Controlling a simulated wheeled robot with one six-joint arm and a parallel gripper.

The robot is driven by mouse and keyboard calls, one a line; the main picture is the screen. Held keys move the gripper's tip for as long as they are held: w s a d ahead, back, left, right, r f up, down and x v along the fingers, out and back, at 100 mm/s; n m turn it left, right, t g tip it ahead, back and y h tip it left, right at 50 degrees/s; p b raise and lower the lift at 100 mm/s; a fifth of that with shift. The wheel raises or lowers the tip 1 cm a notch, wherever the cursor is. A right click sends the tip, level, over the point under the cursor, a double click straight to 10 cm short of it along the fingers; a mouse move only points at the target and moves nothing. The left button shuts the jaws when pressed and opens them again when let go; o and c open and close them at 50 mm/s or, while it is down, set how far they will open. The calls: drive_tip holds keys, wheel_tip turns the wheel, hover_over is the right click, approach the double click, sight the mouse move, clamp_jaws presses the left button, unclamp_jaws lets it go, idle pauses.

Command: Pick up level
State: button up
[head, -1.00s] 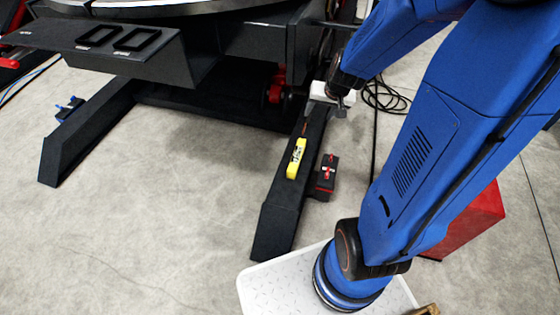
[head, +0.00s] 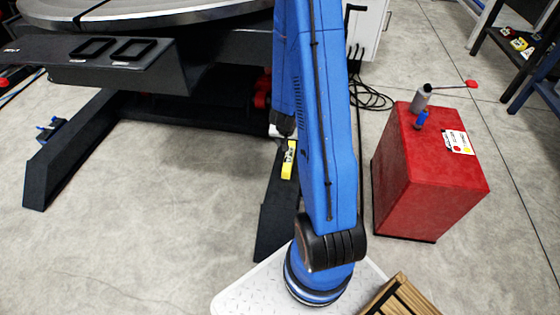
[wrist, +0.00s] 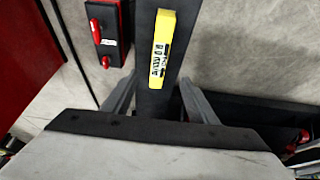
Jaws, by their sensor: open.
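The level is a small yellow bar (head: 289,160) lying on top of a dark leg (head: 277,215) of the positioner. In the wrist view the level (wrist: 163,48) lies lengthwise along that leg, just beyond the fingertips. My gripper (wrist: 158,80) is open and empty, its two fingers on either side of the leg in the picture. In the head view, my arm hides most of the gripper and passes just right of the level. I cannot tell how high the fingers are above the leg.
A black and red device (wrist: 108,35) sits beside the leg. A red box (head: 430,185) with an oil can (head: 421,98) on it stands to the right. The positioner's round table (head: 150,12) overhangs at upper left. The floor left of the leg is clear.

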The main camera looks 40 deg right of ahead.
drive_tip(key=f, duration=0.1)
approach(289, 156)
drive_tip(key=x, duration=0.5)
drive_tip(key=shift+w+f, duration=0.1)
drive_tip(key=shift+f, duration=0.05)
drive_tip(key=shift+x, duration=3.15)
drive_tip(key=shift+d, duration=0.15)
drive_tip(key=shift+c, duration=0.3)
clamp_jaws()
